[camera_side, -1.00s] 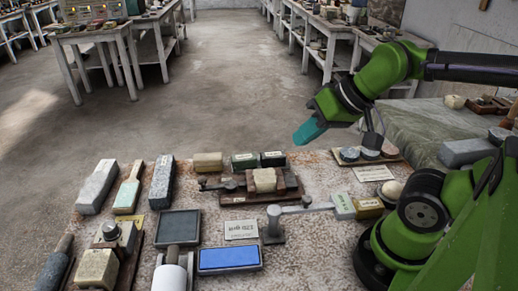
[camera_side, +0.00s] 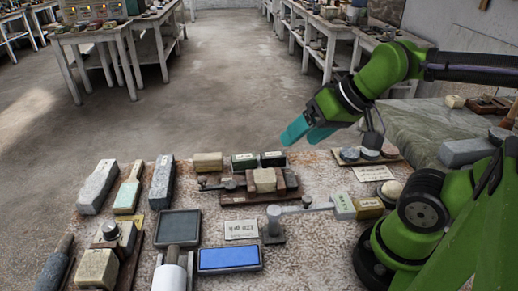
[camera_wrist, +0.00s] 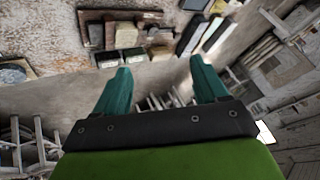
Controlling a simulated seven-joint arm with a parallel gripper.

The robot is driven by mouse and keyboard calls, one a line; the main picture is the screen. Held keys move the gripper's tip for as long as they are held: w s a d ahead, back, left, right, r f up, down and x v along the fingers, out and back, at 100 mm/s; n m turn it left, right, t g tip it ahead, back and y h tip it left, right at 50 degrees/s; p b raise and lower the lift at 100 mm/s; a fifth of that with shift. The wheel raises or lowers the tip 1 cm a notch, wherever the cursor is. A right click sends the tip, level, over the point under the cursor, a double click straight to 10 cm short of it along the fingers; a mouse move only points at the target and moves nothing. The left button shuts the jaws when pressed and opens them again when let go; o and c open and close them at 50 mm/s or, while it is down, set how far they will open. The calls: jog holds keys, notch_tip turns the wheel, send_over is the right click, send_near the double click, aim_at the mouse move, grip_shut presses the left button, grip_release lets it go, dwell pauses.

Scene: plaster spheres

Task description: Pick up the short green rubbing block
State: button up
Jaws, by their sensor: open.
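Two short dark blocks with pale labels stand side by side at the back edge of the stone-topped table. The left one (camera_side: 245,161) looks dark green; the right one (camera_side: 273,159) looks darker, near black. In the wrist view the green-looking block (camera_wrist: 133,55) lies between a pale block and the dark one (camera_wrist: 106,60). My gripper (camera_side: 300,136) has teal fingers, open and empty. It hangs in the air above and beyond the back edge, up and right of these blocks in the side view. In the wrist view its fingertips (camera_wrist: 161,67) show apart.
A cream block (camera_side: 208,162) stands left of the pair. A wooden fixture with a pale block (camera_side: 264,181) lies just in front. Long blocks (camera_side: 162,182) lie to the left. A flat metal arm on a post (camera_side: 273,225) stands nearer the camera. The air around my gripper is clear.

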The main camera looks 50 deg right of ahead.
jog(key=m+g+h, duration=0.2)
jog(key=m+g, duration=0.5)
jog(key=m, duration=1.5)
send_over(244, 156)
jog(key=f, duration=1.8)
jog(key=shift+w+a, duration=0.2)
jog(key=shift+s+f, duration=0.15)
jog(key=shift+f, duration=1.2)
jog(key=shift+s+f, duration=0.15)
jog(key=shift+f, duration=1.2)
jog(key=shift+d+r, duration=0.1)
jog(key=c, duration=1.2)
notch_tip(244, 156, up, 10)
jog(key=o, duration=0.6)
jog(key=c, duration=0.6)
